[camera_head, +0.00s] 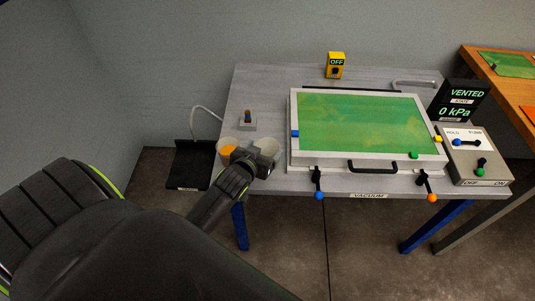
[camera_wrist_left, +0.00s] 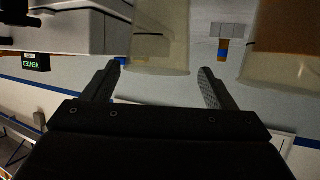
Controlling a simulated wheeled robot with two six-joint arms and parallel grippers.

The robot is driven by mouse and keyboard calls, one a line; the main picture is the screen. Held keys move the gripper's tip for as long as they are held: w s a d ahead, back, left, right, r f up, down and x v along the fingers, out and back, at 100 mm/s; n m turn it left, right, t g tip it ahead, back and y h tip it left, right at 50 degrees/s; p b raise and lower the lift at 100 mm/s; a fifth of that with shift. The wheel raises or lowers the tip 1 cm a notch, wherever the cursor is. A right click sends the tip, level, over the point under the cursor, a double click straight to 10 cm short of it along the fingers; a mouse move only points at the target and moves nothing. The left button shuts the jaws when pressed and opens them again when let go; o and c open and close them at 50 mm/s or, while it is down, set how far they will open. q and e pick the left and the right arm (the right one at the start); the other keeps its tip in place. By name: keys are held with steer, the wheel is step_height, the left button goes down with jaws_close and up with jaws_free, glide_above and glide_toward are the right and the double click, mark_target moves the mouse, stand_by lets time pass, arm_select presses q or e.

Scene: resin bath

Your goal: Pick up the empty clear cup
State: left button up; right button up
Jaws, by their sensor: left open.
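The empty clear cup (camera_wrist_left: 160,42) shows in the left wrist view, pale and see-through, just beyond the fingertips and between them from side to side. In the head view the cup (camera_head: 270,147) is partly hidden behind my left gripper (camera_head: 257,154). The left gripper is open, and its two fingers are spread apart in the left wrist view (camera_wrist_left: 160,78). I see no clear contact with the cup. A second cup (camera_head: 227,150) with amber-orange liquid stands to the left in the head view; it also shows at the right in the left wrist view (camera_wrist_left: 285,45). My right gripper is not in view.
A vacuum chamber with a green-looking lid (camera_head: 360,122) stands close right of the cups. A small grey block with a lever (camera_head: 247,122) lies behind them. A yellow OFF box (camera_head: 335,65) is at the back. A control box (camera_head: 472,155) is at the right.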

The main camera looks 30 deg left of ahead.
mark_target(272, 142)
arm_select(q)
steer(key=shift+p+x, duration=0.4)
steer(key=shift+x, duration=2.1)
steer(key=shift+d, duration=0.15)
steer(key=c, duration=0.7)
steer(key=shift+r, duration=0.1)
